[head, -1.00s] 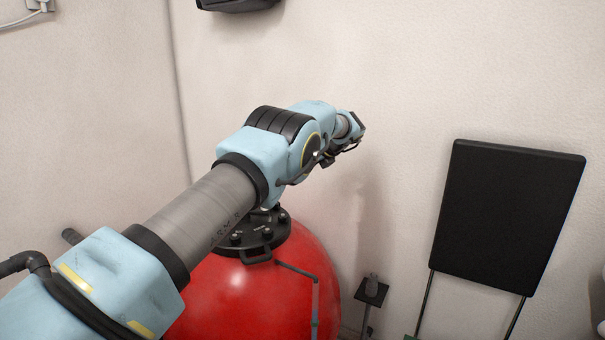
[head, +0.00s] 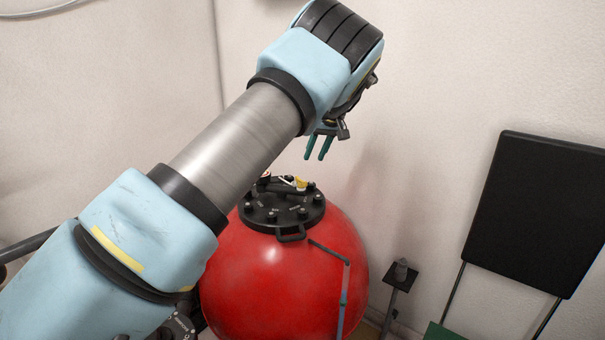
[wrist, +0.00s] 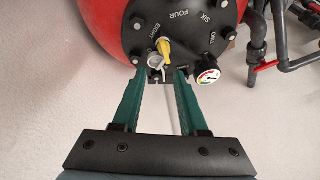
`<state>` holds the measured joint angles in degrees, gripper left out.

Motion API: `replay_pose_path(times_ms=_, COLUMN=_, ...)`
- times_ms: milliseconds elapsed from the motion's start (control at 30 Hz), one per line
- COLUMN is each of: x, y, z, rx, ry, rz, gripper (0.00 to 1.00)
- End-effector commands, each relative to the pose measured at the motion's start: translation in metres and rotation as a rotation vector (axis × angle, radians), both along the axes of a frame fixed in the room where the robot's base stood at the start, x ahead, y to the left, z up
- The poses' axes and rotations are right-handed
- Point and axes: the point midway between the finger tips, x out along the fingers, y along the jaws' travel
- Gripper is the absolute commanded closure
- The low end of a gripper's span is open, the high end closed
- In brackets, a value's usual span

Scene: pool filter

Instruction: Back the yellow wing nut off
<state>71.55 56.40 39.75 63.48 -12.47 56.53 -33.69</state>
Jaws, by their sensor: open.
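The yellow wing nut (wrist: 165,50) shows in the wrist view on the black valve lid (wrist: 185,25), beyond my fingertips. In the head view the yellow wing nut (head: 301,183) sits at the back of the lid (head: 285,211) on top of the red filter tank (head: 285,270). My gripper (head: 319,146) hangs above the lid with its green fingers pointing down, apart from the nut. In the wrist view my gripper (wrist: 160,75) is open, with nothing between the green fingers.
A pressure gauge (wrist: 207,77) stands on the lid to the right of the nut. Dark pipes (wrist: 292,50) run at the right of the wrist view. A black panel (head: 535,212) stands by the wall, and a small stand (head: 401,275) is right of the tank.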

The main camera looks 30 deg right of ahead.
Motion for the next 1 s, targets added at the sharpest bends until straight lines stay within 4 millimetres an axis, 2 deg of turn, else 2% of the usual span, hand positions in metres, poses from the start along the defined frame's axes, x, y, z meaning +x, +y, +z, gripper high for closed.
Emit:
replay_pose_path(times_ms=133, x=0.001, y=0.010, z=0.009, rx=-0.128, ry=-0.007, rz=0.243, gripper=0.57)
replay_pose_path(times_ms=333, x=0.005, y=0.015, z=0.007, rx=-0.177, ry=-0.009, rz=0.342, gripper=0.57)
replay_pose_path(times_ms=467, x=0.011, y=0.017, z=-0.008, rx=-0.175, ry=-0.009, rz=0.343, gripper=0.57)
replay_pose_path(times_ms=800, x=0.034, y=0.022, z=-0.064, rx=-0.173, ry=-0.009, rz=0.340, gripper=0.57)
replay_pose_path(times_ms=1000, x=0.042, y=0.022, z=-0.084, rx=-0.176, ry=-0.010, rz=0.337, gripper=0.57)
